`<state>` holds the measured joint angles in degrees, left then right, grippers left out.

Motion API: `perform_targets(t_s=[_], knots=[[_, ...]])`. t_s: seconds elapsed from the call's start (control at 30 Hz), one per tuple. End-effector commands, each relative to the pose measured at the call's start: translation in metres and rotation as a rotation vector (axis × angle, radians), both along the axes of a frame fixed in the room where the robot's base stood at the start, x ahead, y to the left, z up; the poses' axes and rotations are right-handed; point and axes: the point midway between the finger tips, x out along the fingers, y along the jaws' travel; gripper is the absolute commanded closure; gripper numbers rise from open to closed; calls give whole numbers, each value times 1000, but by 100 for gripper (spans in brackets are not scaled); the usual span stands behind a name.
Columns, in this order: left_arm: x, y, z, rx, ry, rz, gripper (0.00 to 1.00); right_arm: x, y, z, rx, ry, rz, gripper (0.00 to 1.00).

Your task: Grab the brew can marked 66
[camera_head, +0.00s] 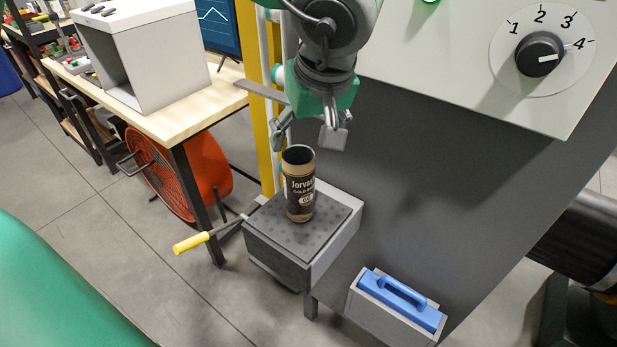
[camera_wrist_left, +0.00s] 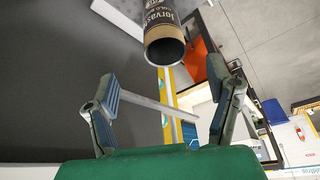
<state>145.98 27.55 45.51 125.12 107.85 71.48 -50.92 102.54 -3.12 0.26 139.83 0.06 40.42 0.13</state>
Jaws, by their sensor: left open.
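A tan and black can (camera_head: 300,186) with an open dark top stands upright on a grey dotted plate (camera_head: 268,228). Its label reads "Jorva..." and "COLD B..."; a small round badge on it is too small to read surely. My left gripper (camera_head: 308,134) is open and empty, just above the can, fingers pointing down and apart from it. In the left wrist view the can (camera_wrist_left: 160,25) shows its open rim beyond the open fingers (camera_wrist_left: 168,88). My right gripper is not in view.
A grey machine panel (camera_head: 430,170) stands close on the right, with a dial (camera_head: 540,54) pointing to 4. A yellow-handled lever (camera_head: 190,243) sticks out left of the plate. A blue-handled block (camera_head: 385,299) sits in a holder at front right. A wooden bench (camera_head: 185,118) is left.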

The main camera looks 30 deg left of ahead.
Motion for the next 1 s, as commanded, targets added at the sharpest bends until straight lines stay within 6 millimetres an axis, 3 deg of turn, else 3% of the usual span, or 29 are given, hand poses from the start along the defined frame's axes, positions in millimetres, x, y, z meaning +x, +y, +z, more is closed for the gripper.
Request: perform_targets(t_s=[0.1,0.3,0.57,0.8,1.0], knots=[[5,8,-26,1,8,2,27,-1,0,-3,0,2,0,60],[16,18,-59,1,7,1,27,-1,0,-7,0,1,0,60],[17,23,-77,2,6,0,27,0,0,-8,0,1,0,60],[21,31,-112,1,6,2,27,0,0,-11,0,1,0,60],[23,33,-119,0,3,1,27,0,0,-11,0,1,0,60]])
